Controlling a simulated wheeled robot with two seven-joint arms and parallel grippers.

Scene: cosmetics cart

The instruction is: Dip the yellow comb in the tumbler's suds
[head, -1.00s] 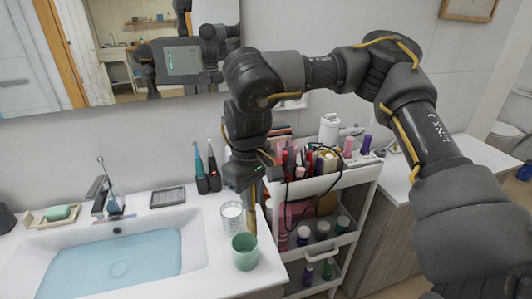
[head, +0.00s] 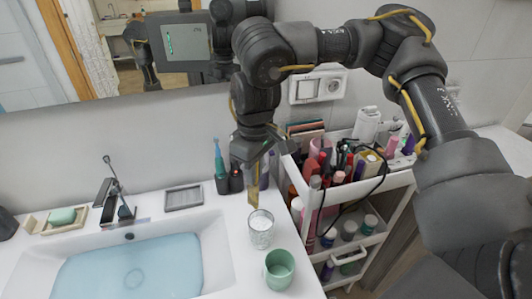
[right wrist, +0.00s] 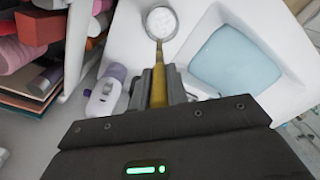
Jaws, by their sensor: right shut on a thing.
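My right gripper (head: 256,160) is shut on the yellow comb (head: 253,196), which hangs down nearly upright above the counter. The clear glass tumbler (head: 261,232) with white suds stands on the counter just below the comb. In the head view the comb's lower end is at about the tumbler's back rim; I cannot tell whether it is inside. In the right wrist view the comb (right wrist: 158,88) runs from between the fingers (right wrist: 158,85) toward the tumbler (right wrist: 160,24), and its tip overlaps the near rim. My left gripper is not in view.
A green cup (head: 279,269) stands in front of the tumbler. The sink (head: 130,270) with bluish water lies to the left. A crowded white cart (head: 385,187) is at the right.

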